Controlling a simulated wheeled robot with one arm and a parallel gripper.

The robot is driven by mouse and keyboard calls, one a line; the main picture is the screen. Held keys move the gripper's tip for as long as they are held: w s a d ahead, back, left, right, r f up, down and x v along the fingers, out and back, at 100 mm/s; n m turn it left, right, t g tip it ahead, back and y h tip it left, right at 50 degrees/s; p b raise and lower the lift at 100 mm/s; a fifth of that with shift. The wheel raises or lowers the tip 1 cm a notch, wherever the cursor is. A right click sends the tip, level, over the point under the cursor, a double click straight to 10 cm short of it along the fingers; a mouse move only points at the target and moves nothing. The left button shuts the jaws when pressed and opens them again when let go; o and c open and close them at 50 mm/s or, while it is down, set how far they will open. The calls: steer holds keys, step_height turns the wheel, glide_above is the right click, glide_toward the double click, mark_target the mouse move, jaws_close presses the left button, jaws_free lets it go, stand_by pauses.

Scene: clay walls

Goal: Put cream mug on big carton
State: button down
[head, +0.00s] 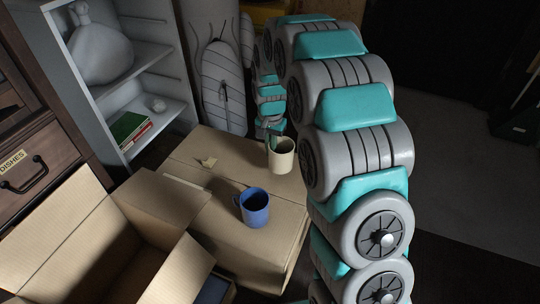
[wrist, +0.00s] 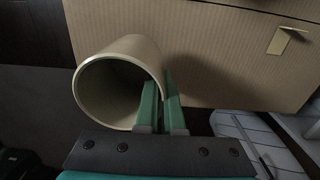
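The cream mug (head: 283,157) is upright at the back right part of the top of the big closed carton (head: 205,155). I cannot tell whether its base touches the carton. In the wrist view the mug (wrist: 140,52) shows its open mouth, with the carton (wrist: 225,50) behind it. My gripper (wrist: 161,90) has its green fingers close together on the mug's wall, one inside the mouth and one outside. In the head view my gripper (head: 271,139) is partly hidden behind the mug's rim.
A blue mug (head: 254,207) stands near the front of the big carton's top. An open carton (head: 62,222) with raised flaps is at the left front. A grey shelf (head: 150,55) with books (head: 129,128) and a drawer cabinet (head: 30,155) stand at the left. Bare carton top lies left of the mugs.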

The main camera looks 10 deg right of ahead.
steer(key=shift+w+a, duration=0.1)
steer(key=shift+w, duration=0.35)
steer(key=shift+s+f, duration=0.1)
steer(key=shift+f, duration=1.7)
steer(key=shift+f, duration=0.2)
steer(key=c, duration=1.1)
jaws_free()
steer(key=shift+o, duration=0.2)
step_height(320, 180, up, 13)
steer(key=shift+f, duration=0.2)
